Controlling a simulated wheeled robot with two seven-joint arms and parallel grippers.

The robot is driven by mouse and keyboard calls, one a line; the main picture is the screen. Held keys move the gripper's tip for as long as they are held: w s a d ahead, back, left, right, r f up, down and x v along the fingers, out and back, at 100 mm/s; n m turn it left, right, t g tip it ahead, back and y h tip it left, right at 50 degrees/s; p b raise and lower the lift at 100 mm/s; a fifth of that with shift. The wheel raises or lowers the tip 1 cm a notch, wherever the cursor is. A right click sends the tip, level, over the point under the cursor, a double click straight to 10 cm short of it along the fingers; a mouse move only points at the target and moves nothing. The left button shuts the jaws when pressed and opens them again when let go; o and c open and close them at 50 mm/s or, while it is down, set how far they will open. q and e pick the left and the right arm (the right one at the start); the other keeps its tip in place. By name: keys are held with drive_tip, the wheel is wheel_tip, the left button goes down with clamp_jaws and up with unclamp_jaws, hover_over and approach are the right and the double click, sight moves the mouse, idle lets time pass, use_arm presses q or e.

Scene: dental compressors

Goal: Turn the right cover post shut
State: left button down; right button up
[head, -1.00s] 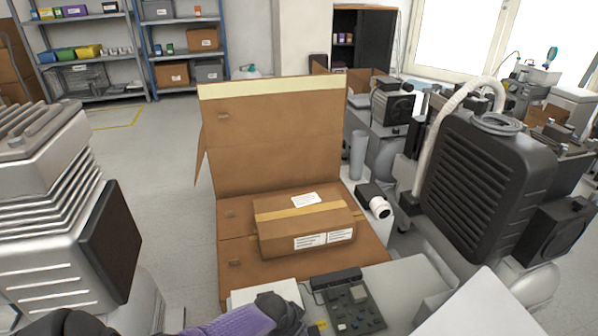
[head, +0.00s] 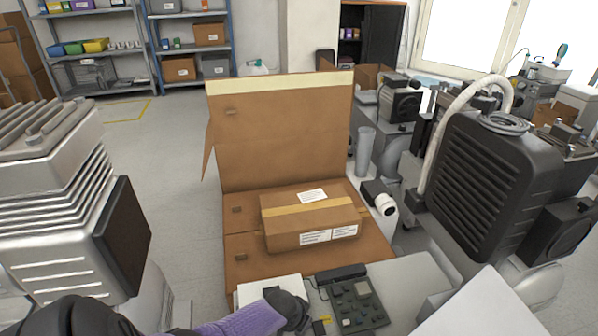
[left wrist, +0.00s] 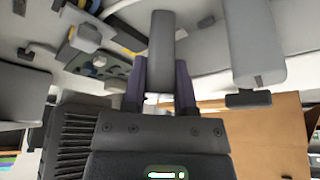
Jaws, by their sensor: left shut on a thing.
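My left gripper (head: 286,309) reaches in from the bottom left of the head view, its long purple finger crossing in front of a white block (head: 262,291). In the left wrist view my left gripper (left wrist: 162,88) has its two purple fingers shut on a grey upright post (left wrist: 162,45), one finger on each side. I take this to be the right cover post. In the head view a dark grey rounded piece (head: 290,306) shows at the fingertips. A second, pale thick post (left wrist: 254,45) stands apart to the right in the left wrist view. My right gripper is not in view.
A circuit board (head: 353,305) lies right beside the fingertips. A taped carton (head: 310,224) sits on an open cardboard box (head: 278,140) behind. A black finned compressor (head: 488,190) stands at right, a silver finned one (head: 60,235) at left.

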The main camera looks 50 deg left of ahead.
use_arm(q)
drive_tip(key=shift+d+r+n+y+p, duration=0.15)
drive_tip(key=shift+n+y+p, duration=0.25)
drive_tip(key=shift+n, duration=0.4)
drive_tip(key=n, duration=0.2)
drive_tip(key=shift+n+g+y+p, duration=0.3)
drive_tip(key=shift+n+g+p, duration=0.1)
drive_tip(key=shift+f+n+g+y, duration=0.2)
drive_tip(key=shift+n+g+y, duration=0.1)
drive_tip(key=shift+n, duration=0.9)
drive_tip(key=shift+n+g, duration=0.3)
drive_tip(key=shift+n, duration=0.5)
drive_tip(key=shift+n+y+b, duration=0.3)
drive_tip(key=shift+n, duration=0.2)
